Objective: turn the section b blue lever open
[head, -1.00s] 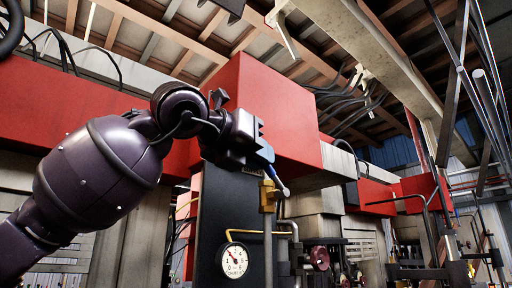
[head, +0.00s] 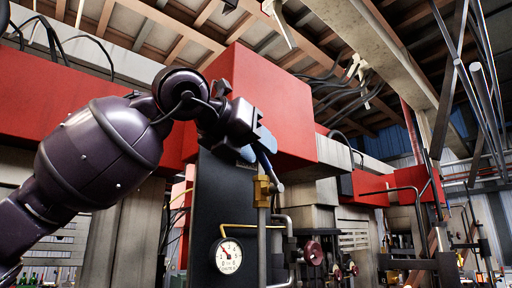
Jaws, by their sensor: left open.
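The blue lever (head: 266,165) is on a brass valve body (head: 262,190) at the top of a vertical pipe, beside a dark panel. It stands up at a tilt, and its upper part is close to my gripper. My left gripper (head: 256,148) is open, right at the upper end of the lever; the picture does not show clearly whether a finger touches it. The gripper hides part of the lever's top. My right gripper is not in view.
A pressure gauge (head: 228,256) sits below the valve on the dark panel (head: 218,200). A large red block (head: 265,95) stands just behind and above my gripper. A dark red handwheel (head: 313,252) is at the lower right. A beam crosses overhead.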

